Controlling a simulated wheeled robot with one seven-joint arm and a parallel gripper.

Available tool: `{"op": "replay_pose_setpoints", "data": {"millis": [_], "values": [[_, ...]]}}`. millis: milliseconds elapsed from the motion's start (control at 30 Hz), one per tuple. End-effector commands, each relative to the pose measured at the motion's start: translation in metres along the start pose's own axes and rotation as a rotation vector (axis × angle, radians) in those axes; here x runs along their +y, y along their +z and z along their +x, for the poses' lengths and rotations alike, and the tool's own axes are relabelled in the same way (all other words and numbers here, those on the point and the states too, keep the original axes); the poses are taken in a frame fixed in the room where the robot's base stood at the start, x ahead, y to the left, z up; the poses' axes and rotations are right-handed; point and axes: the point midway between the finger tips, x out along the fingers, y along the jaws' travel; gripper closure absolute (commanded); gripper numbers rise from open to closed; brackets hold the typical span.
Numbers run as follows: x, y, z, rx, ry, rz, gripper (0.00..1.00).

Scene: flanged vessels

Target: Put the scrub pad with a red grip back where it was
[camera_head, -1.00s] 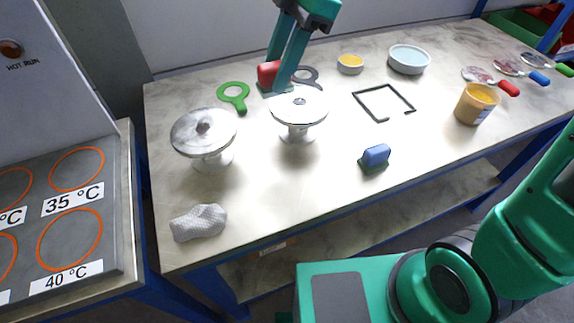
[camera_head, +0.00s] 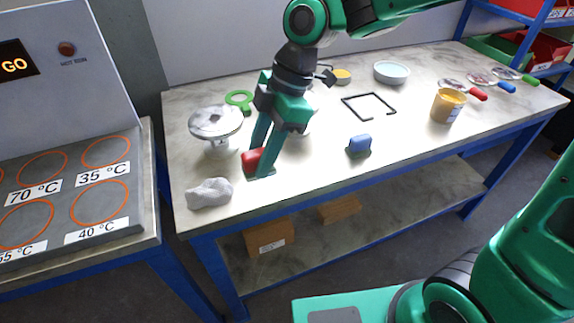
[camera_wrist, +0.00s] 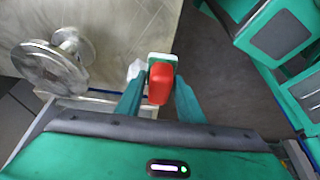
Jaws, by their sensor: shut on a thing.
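The scrub pad with a red grip (camera_head: 252,161) is between the fingers of my gripper (camera_head: 260,168), near the front edge of the table. In the wrist view the red grip (camera_wrist: 160,84) sits between the two teal fingertips of my gripper (camera_wrist: 160,92), with a pale and green pad edge showing behind it. My gripper is shut on the red grip. Whether the pad touches the table cannot be told. A second scrub pad with a blue grip (camera_head: 359,144) stands on the table to the right.
A grey crumpled cloth (camera_head: 209,193) lies left of my gripper. A flanged metal vessel (camera_head: 215,122) stands behind it; another is mostly hidden by my gripper. The front middle of the table is clear.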

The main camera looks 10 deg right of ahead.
Motion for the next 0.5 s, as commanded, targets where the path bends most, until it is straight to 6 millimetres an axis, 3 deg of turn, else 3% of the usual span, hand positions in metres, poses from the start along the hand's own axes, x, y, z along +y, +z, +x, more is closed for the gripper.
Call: {"op": "replay_pose_setpoints", "data": {"millis": [200, 500], "values": [[0.027, 0.05, 0.008, 0.0, 0.003, 0.017, 0.9], [0.048, 0.085, 0.016, 0.0, 0.005, 0.014, 0.9]]}}
